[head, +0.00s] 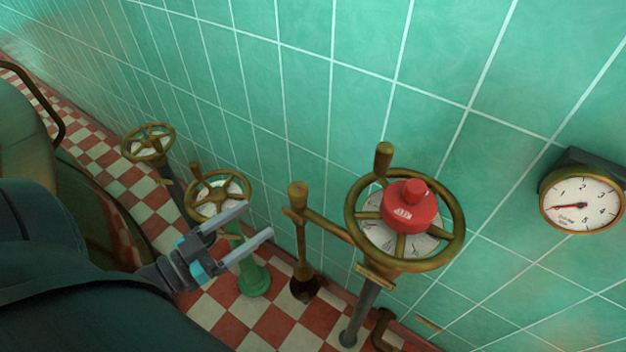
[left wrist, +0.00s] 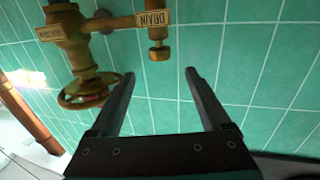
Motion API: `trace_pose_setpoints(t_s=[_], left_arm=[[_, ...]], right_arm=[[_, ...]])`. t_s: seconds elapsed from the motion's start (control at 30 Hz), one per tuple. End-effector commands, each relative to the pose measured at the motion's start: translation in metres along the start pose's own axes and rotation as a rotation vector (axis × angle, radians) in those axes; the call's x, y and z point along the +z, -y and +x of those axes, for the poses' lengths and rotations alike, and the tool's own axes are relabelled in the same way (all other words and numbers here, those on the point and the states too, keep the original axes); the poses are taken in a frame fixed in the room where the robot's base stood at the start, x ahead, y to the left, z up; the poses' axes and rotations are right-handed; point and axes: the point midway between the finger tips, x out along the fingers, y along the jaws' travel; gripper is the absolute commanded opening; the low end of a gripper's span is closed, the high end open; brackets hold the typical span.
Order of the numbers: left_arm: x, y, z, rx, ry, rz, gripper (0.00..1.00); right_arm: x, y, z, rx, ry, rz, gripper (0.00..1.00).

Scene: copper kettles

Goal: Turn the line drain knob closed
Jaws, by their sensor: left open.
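In the left wrist view a brass pipe fitting carries a plate reading DRAIN (left wrist: 156,18). A small brass knob (left wrist: 158,53) hangs just under that plate. My left gripper (left wrist: 159,73) is open and empty, and the knob shows between and beyond its fingertips, apart from both. In the head view my left gripper (head: 259,221) is open, in front of a brass handwheel with a pale dial (head: 240,187). I cannot pick out the drain knob in the head view. My right gripper is not in view.
A large brass wheel with a red hub (head: 410,207) stands to the right, a brass lever (head: 299,230) beside it. Another wheel (head: 148,143) is at left. A gauge (head: 580,199) hangs on the tiled wall. A brass handwheel (left wrist: 84,97) is left of my fingers.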

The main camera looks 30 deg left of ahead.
Motion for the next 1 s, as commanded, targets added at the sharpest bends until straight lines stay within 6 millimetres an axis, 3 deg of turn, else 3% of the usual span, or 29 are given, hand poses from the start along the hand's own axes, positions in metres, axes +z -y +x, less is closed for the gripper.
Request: trace_pose_setpoints(t_s=[0.27, 0.7, 1.0], left_arm=[[-0.002, 0.0, 0.04, 0.004, -0.009, 0.003, 0.81], [-0.001, 0.0, 0.122, 0.002, -0.006, 0.002, 0.81], [-0.001, 0.0, 0.149, 0.001, -0.003, 0.001, 0.81]], right_arm=[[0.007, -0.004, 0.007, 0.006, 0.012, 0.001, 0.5], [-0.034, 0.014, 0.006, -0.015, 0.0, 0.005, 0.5], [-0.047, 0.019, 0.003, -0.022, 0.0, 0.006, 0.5]])
